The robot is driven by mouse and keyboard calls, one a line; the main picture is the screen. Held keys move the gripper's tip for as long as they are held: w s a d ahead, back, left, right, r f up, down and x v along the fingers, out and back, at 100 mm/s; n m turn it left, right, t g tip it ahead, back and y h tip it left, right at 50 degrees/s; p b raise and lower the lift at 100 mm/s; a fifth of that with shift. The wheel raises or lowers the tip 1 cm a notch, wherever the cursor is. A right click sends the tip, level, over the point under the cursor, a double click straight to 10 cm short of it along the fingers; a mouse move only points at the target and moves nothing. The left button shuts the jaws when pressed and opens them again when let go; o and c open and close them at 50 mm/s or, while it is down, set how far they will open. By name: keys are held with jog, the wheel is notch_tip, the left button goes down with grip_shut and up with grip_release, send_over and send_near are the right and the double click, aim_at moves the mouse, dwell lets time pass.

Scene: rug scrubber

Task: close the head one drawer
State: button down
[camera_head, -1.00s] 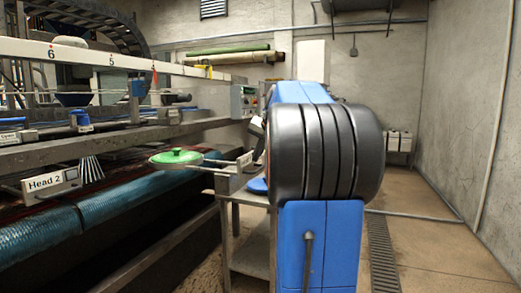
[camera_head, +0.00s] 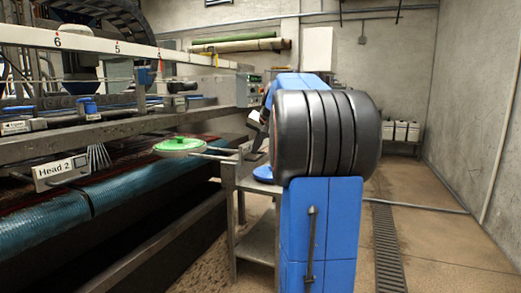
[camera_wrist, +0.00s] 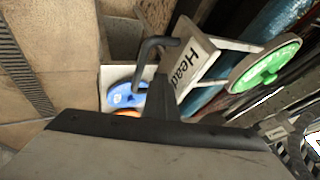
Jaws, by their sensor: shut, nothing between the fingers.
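The head one drawer shows in the wrist view as a pale front panel (camera_wrist: 200,68) lettered "Head"; the rest of its lettering is hidden. It has a dark bent handle (camera_wrist: 152,46). Thin bars run from the panel to a round green lid (camera_wrist: 262,66), and the drawer looks pulled out. In the head view the panel (camera_head: 247,153) is partly hidden by my arm, and the green lid (camera_head: 179,144) is to its left. My gripper (camera_wrist: 160,92) is shut and empty, close to the handle and panel; I cannot tell whether they touch.
A Head 2 panel (camera_head: 61,171) is at left above teal rollers (camera_head: 125,188). A blue disc (camera_wrist: 127,95) lies on a stand (camera_head: 252,203) beside the machine. Floor on the right is open, with a drain grate (camera_head: 387,250).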

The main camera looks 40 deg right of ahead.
jog(key=w+a, duration=0.4)
jog(key=w, duration=0.5)
jog(key=w+a, duration=0.4)
jog(key=w, duration=0.6)
jog(key=shift+w, duration=0.3)
jog(key=shift+s+a+r, duration=0.1)
jog(key=s+a+r, duration=0.6)
jog(key=s+r, duration=0.2)
jog(key=x, duration=1)
jog(key=shift+w+r, duration=0.15)
jog(key=shift+w, duration=0.1)
